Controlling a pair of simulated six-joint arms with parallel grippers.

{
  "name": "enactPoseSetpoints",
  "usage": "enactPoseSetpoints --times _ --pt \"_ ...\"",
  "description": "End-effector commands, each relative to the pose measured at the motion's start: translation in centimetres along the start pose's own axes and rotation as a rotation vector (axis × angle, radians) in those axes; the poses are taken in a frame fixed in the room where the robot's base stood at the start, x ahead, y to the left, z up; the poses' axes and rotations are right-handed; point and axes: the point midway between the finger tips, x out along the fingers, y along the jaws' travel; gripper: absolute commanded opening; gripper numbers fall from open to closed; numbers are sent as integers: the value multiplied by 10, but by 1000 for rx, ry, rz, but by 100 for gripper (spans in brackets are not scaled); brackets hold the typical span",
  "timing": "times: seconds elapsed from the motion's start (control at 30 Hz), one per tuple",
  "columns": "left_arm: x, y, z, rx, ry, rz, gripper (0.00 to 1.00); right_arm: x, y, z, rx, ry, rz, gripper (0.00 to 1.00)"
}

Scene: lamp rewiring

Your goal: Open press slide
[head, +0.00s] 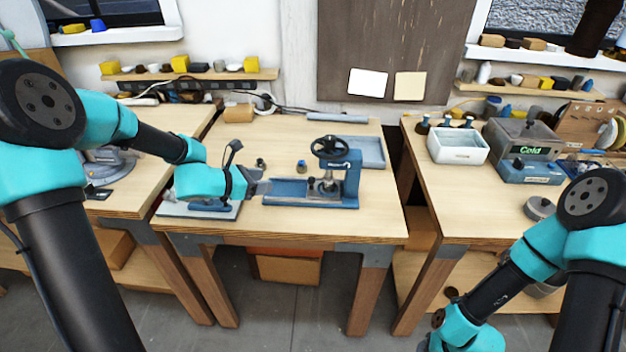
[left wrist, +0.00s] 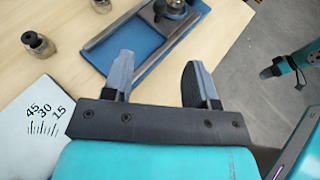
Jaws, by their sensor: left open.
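The press (head: 352,178) is blue, with a black handwheel (head: 330,147) on top, and stands on the middle table. Its low blue base with the slide channel (head: 288,190) runs left from the column. In the left wrist view the blue base (left wrist: 140,48) lies just beyond my fingers, with a grey strip along its left side. My left gripper (head: 262,187) is at the left end of this base, its fingers pointing at it. The left wrist view shows the fingers (left wrist: 160,80) apart with nothing between them. I cannot tell whether a finger touches the slide.
A plate with a printed scale (left wrist: 40,115) lies beside my left gripper. The front right of the table is clear. The right table holds a white bin (head: 457,148).

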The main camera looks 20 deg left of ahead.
Motion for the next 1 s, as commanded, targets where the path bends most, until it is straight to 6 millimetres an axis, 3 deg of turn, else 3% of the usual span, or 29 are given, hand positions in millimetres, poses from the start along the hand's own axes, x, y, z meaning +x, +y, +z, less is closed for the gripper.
enactPoseSetpoints --times 0.37,1.0 --pt "12 0 -1 1 1 -2 53 0 0 0 0 0 0 43" --pt "116 -2 -2 3 4 -5 53 0 0 0 0 0 0 43"
